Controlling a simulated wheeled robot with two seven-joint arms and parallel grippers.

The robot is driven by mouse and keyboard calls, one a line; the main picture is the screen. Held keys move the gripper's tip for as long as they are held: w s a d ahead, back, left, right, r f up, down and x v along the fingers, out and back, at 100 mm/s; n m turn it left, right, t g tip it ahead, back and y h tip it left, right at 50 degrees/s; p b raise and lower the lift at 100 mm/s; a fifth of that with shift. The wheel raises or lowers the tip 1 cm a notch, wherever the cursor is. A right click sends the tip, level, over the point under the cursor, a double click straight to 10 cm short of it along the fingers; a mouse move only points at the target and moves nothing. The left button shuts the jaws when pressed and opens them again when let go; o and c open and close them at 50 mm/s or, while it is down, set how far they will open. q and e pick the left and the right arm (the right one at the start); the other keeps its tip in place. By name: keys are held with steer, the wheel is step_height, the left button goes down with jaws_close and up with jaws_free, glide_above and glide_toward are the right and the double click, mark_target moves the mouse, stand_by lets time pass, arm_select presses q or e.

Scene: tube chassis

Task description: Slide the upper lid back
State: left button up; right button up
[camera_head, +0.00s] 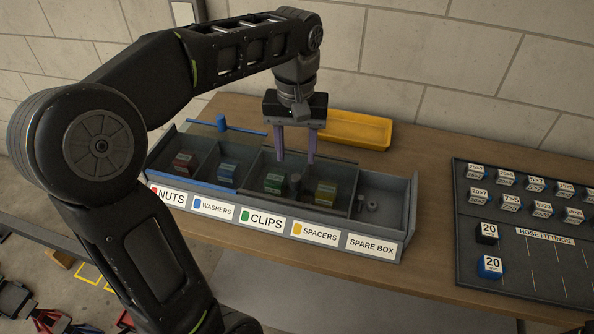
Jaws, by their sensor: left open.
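A long grey bin box (405,250) stands on the wooden bench, with compartments labelled NUTS, WASHERS, CLIPS, SPACERS and SPARE BOX. A blue bar with a knob (221,123) shows along the back left of the box. A blue strip (205,183) crosses the NUTS and WASHERS compartments. I cannot clearly tell which parts belong to the upper lid. A dark rail (338,160) runs along the back right. My left gripper (296,160) is open, pointing down above the CLIPS and SPACERS compartments, with nothing visible between its fingers. My right gripper is not in view.
Coloured blocks lie in the compartments, such as a green block (274,183) and a yellow block (325,192). A yellow tray (357,130) sits behind the box. A dark hose fittings board (525,262) lies to the right. A block wall closes off the back.

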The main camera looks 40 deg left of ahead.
mark_target(296, 177)
arm_select(q)
step_height(296, 177, down, 7)
steer(key=shift+r+p, duration=0.1)
steer(key=shift+p, duration=0.2)
steer(key=shift+c, duration=0.3)
jaws_close()
stand_by(1.1)
